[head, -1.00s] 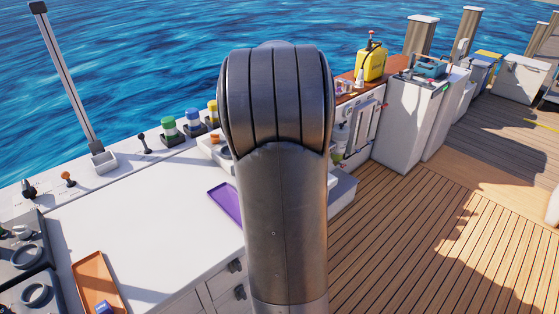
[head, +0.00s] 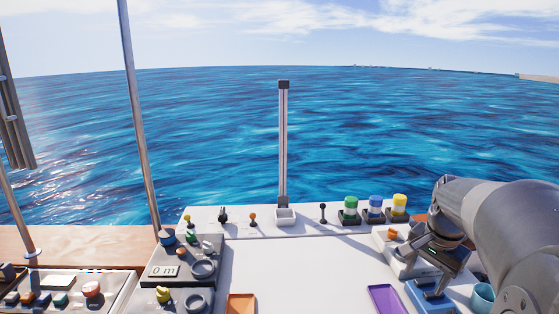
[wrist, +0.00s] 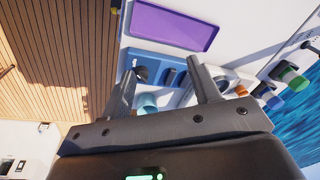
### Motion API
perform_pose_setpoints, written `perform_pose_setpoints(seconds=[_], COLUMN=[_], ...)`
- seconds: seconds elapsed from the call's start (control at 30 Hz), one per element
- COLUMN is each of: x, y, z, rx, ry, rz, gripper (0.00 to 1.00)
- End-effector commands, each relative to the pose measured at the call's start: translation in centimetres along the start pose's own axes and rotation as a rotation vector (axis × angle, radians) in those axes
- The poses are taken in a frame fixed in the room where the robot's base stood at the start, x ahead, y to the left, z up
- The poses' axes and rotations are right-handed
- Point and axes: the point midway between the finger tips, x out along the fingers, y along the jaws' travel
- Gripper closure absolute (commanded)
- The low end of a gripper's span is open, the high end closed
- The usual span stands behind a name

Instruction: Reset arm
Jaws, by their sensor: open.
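My gripper (head: 424,274) is at the right of the head view, at the end of my arm, which comes in from the right edge. It points down over the right part of the white console. In the wrist view my gripper (wrist: 162,68) has its two fingers spread well apart with nothing held between them. Beyond the fingers lies a blue panel (wrist: 146,62) with a dark knob and dark slots. Whether the fingertips touch it, I cannot tell.
A purple tray (head: 386,299) and an orange tray (head: 241,304) lie on the white console top (head: 310,270). Green, blue and yellow buttons (head: 374,208) line its back edge. A teal cup (head: 482,297) stands beside my gripper. A grey post (head: 283,145) rises at the back.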

Motion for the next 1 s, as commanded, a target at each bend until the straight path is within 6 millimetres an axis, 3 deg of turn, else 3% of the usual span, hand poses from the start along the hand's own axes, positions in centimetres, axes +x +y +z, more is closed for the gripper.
perform_pose_setpoints(seconds=[0.03, 0.27, 0.6, 0.8, 1.0], x=[-0.8, -3.0, -3.8, -3.4, -3.2], y=[-0.6, -1.7, -0.4, 0.6, 0.9], z=[2.0, 10.0, 20.4, 23.5, 24.1], rx=[-0.069, -0.379, -0.811, -0.96, -0.995], ry=[0.016, 0.09, 0.226, 0.281, 0.294], rz=[-0.021, -0.093, -0.169, -0.185, -0.188], gripper=[0.44, 0.44, 0.44, 0.44, 0.44])
